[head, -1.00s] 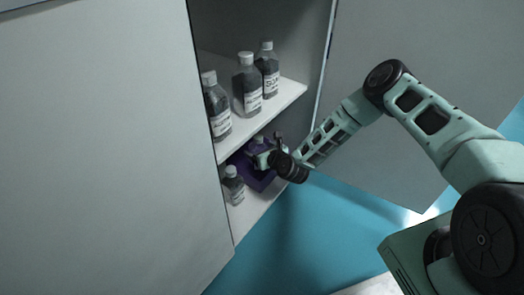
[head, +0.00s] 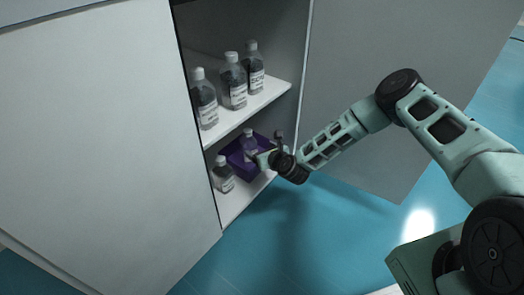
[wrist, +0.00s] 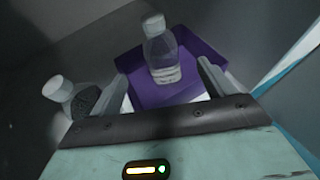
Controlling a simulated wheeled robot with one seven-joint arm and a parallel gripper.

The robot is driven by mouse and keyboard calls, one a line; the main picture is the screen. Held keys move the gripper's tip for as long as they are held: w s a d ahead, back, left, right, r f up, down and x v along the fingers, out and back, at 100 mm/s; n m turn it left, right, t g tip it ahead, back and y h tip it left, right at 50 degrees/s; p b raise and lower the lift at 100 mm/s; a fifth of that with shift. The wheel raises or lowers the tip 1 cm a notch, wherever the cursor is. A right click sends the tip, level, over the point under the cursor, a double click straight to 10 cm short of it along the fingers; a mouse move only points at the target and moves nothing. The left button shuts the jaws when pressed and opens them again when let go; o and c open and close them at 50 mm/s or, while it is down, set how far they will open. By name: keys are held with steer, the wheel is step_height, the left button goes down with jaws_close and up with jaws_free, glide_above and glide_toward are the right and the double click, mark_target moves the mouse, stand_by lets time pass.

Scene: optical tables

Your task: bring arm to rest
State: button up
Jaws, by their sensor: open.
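My arm reaches in from the right in the head view, with my gripper (head: 262,158) at the lower shelf of the open cabinet. In the wrist view my gripper (wrist: 165,88) is open, its two fingers apart. A clear bottle with a white cap (wrist: 161,52) stands upright in a purple tray (wrist: 190,93) beyond the fingers, apart from them as far as I can tell. In the head view the bottle (head: 249,143) and the purple tray (head: 238,163) sit on the lower shelf, partly hidden by my gripper.
Another bottle (head: 222,174) stands on the lower shelf (head: 233,203) left of the tray. Several labelled bottles stand on the upper shelf (head: 250,107) above. An open cabinet door (head: 390,60) stands behind my arm. The blue floor (head: 310,240) in front is clear.

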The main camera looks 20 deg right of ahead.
steer(key=s+d+r+n+g, duration=0.25)
steer(key=s+r+n, duration=0.35)
steer(key=n, duration=0.4)
steer(key=s+d+r+n+g, duration=0.1)
steer(key=s+r+n+g, duration=0.25)
steer(key=r+n, duration=0.55)
steer(key=s+d+r+n+g+h, duration=0.2)
steer(key=s+d+r+n, duration=0.5)
steer(key=s, duration=0.4)
steer(key=s+d+r+n+g+h, duration=0.2)
steer(key=s+d+r+n+g, duration=0.15)
steer(key=s+r+n, duration=0.6)
steer(key=s+a+r+n+g+y+p, duration=0.1)
steer(key=s+a+r+n+p, duration=0.25)
steer(key=s+a, duration=0.45)
steer(key=s+a+r+n+g+p, duration=0.15)
steer(key=s+a+r+p, duration=0.35)
steer(key=a, duration=0.5)
step_height(320, 180, up, 36)
steer(key=s+p, duration=0.1)
steer(key=p, duration=3.4)
steer(key=shift+d+f+t, duration=0.2)
steer(key=shift+d+t, duration=0.05)
steer(key=shift+t, duration=0.15)
